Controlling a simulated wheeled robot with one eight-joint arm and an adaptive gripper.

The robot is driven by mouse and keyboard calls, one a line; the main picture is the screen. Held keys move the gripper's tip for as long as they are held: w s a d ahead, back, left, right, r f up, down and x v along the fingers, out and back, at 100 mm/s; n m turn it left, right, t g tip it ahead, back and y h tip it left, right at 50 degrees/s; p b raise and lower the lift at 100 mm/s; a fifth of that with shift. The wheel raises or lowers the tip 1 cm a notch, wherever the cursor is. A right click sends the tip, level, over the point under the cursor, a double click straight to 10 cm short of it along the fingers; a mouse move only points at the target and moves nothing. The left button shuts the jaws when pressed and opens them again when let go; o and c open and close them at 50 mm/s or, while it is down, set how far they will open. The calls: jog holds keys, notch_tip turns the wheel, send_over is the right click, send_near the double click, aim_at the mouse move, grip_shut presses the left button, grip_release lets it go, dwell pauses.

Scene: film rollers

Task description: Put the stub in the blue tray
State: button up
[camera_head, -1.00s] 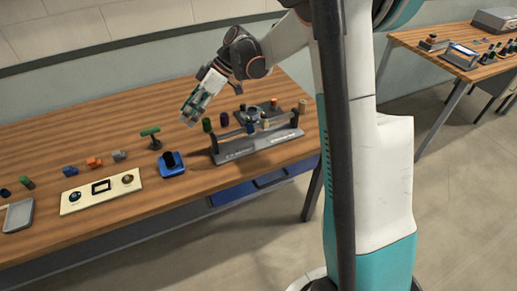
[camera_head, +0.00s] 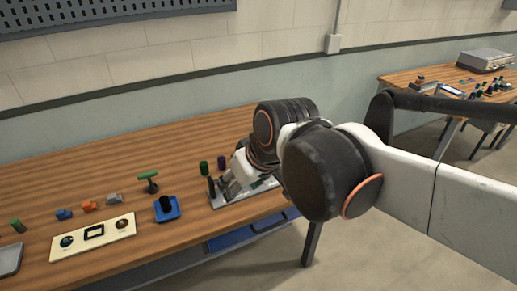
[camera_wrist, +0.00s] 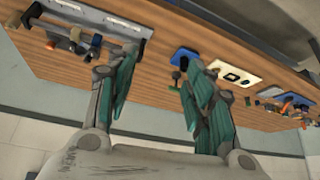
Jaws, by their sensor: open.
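A small blue tray (camera_head: 170,216) sits on the wooden table, with a dark upright piece (camera_head: 166,202) on it. I cannot tell which piece is the stub. A green cylinder (camera_head: 203,167) and a purple cylinder (camera_head: 222,162) stand behind the grey roller rack (camera_head: 224,201). The rack is mostly hidden by my arm in the head view. My gripper (camera_wrist: 157,80) is open, with nothing between its teal fingers in the wrist view. The blue tray (camera_wrist: 188,52) and the rack (camera_wrist: 97,17) appear beyond the fingers there.
A green-topped stand (camera_head: 148,180) is behind the tray. A cream panel (camera_head: 94,236), small orange, blue and grey pieces, and a grey tray (camera_head: 8,260) lie to the left. The table's back left is clear. Another table (camera_head: 440,88) stands at the right.

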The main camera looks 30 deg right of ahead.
jog(key=shift+m+t+h, duration=0.6)
jog(key=shift+m+t, duration=0.1)
jog(key=shift+m, duration=0.2)
jog(key=s, duration=0.1)
jog(key=s+d+f, duration=0.1)
jog(key=s, duration=0.2)
jog(key=shift+d+f, duration=0.2)
jog(key=shift+d, duration=0.2)
